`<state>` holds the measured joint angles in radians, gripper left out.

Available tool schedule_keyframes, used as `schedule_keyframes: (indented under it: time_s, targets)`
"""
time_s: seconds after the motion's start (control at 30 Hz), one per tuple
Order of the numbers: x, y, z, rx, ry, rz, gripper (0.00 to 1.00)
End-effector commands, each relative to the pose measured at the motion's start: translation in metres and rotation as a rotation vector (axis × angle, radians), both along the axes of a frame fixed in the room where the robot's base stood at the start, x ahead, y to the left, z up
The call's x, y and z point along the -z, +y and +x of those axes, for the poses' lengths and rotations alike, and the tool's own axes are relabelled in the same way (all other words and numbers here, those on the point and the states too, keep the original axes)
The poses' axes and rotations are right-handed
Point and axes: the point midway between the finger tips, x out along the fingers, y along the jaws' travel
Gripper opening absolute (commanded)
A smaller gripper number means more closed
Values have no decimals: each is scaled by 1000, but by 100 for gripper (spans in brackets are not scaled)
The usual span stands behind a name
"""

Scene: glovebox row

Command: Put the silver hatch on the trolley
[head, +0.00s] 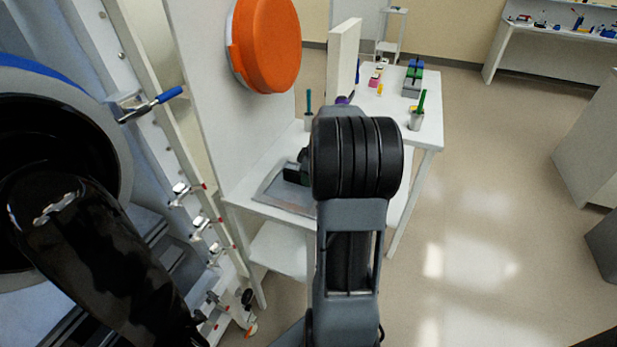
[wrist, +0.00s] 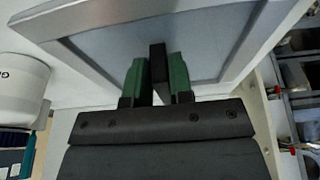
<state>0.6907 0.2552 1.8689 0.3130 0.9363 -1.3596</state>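The silver hatch (wrist: 215,45) is a flat grey panel with a lighter metal rim and a dark upright handle (wrist: 158,72). In the head view the hatch (head: 272,192) lies flat at the level of a white top with a lower shelf, which looks like the trolley (head: 238,196). I cannot tell whether it rests fully on that top. My gripper (wrist: 157,78) has green fingertips closed on both sides of the handle. In the head view my gripper (head: 303,168) is mostly hidden behind my wrist.
An orange round cover (head: 266,45) hangs on a white upright panel above the hatch. A black glovebox port (head: 110,150) and a blue-handled clamp (head: 150,105) stand left. A white table (head: 430,133) with cups and small items lies beyond.

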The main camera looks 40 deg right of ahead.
Motion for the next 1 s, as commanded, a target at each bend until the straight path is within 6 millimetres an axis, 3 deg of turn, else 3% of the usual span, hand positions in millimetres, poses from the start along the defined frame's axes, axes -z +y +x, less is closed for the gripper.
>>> schedule_keyframes:
  time_s: [0.2, 0.53, 1.0]
  targets:
    - [0, 0, 0, 0, 0, 0, 42]
    - [-6, -1, -1, 0, -1, 0, 42]
    - [-84, -11, -20, 1, -2, -1, 42]
